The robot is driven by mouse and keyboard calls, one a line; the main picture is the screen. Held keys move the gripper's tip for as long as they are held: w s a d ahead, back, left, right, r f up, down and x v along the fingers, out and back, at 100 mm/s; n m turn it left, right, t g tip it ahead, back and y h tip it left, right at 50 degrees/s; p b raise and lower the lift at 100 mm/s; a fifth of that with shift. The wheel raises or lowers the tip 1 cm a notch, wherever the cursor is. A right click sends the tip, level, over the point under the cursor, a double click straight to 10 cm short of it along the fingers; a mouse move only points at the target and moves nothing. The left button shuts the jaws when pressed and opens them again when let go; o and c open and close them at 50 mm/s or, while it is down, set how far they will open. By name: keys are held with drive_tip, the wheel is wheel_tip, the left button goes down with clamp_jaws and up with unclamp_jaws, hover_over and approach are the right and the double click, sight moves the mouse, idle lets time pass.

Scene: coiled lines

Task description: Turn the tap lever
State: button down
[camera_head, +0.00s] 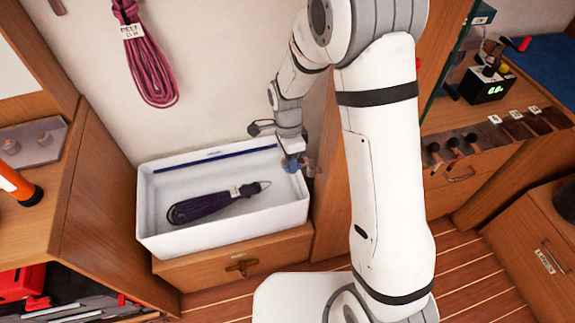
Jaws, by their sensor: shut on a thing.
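My gripper (292,155) points down at the right end of a white basin (225,232), close to its back right rim. A small blue piece (292,165) shows at its fingertips and looks like the tap lever. The gripper is shut on it. The fingers are small here and partly merge with the blue piece, so the lever's exact angle cannot be told. The tap's body is mostly hidden behind my gripper and the rim.
A coiled purple line (205,206) lies in the basin. A pink coil (145,60) hangs on the wall above. A wooden cabinet (115,210) stands close on the left. A black box with a green display (484,84) stands on the right counter.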

drive_tip(key=shift+w+d+m, duration=0.1)
drive_tip(key=shift+d+m, duration=0.1)
drive_tip(key=shift+m, duration=0.1)
drive_tip(key=c, duration=1.6)
unclamp_jaws()
drive_tip(key=shift+d, duration=0.1)
drive_tip(key=shift+o, duration=1)
wheel_tip(320, 180, up, 8)
drive_tip(key=w, duration=0.1)
drive_tip(key=shift+w+a+f, duration=0.15)
drive_tip(key=shift+w+a, duration=0.1)
drive_tip(key=shift+a, duration=0.05)
